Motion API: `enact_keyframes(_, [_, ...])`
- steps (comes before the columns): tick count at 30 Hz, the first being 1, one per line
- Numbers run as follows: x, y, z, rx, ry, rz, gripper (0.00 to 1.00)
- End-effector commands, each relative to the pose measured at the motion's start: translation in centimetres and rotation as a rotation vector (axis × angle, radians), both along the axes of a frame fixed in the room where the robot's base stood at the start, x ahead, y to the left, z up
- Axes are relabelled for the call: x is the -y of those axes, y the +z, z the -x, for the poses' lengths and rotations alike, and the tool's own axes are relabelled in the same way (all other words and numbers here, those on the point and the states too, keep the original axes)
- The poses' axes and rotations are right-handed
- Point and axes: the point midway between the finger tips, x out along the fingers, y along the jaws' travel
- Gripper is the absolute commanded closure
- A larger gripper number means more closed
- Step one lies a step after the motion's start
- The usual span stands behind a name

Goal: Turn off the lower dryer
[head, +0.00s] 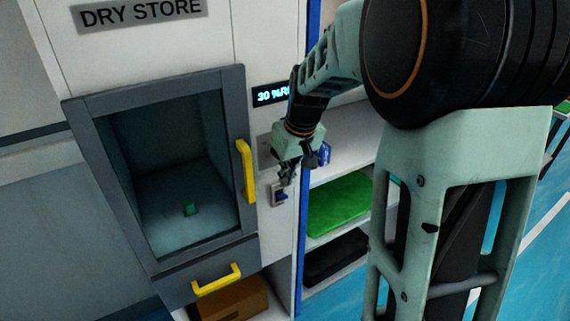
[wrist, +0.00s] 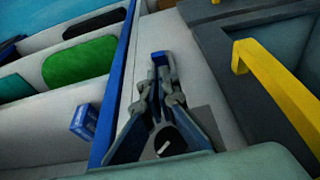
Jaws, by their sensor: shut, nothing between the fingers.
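The dry store cabinet (head: 245,45) has a grey-framed glass door (head: 195,165). Right of the door, a small switch box (head: 276,197) with a blue part (head: 283,197) is on the white panel. My gripper (head: 286,181) is shut and empty, with its tips at the top of this box. In the wrist view, my gripper (wrist: 160,82) points at the box, whose blue part (wrist: 158,59) shows just beyond the tips; contact cannot be told. A black knob with a white mark (wrist: 168,142) shows between the finger linkages, near a grey plate (wrist: 207,122).
A yellow door handle (head: 246,171) sticks out left of my gripper. A drawer (head: 205,270) with a yellow handle (head: 216,279) is below. A lit display (head: 268,95) is above. On the right, a blue-edged shelf holds a green item (head: 340,203) and a black item (head: 335,256).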

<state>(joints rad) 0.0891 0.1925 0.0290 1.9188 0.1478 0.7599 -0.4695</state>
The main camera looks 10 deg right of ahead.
Motion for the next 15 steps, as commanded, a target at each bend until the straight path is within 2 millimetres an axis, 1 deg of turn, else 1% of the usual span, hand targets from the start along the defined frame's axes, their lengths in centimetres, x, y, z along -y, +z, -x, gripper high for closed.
enact_keyframes(1, [-0.1, -1.0, -0.2, -0.003, 0.001, 0.000, 1.00])
enact_keyframes(3, [-0.2, -2.1, -0.5, -0.003, 0.001, 0.000, 1.00])
enact_keyframes(6, [-0.3, -3.2, -0.9, -0.002, 0.001, 0.000, 1.00])
enact_keyframes(10, [-0.4, -3.9, -1.1, -0.001, 0.001, 0.001, 1.00])
enact_keyframes(15, [-0.4, -4.1, -1.2, 0.001, 0.000, 0.000, 1.00])
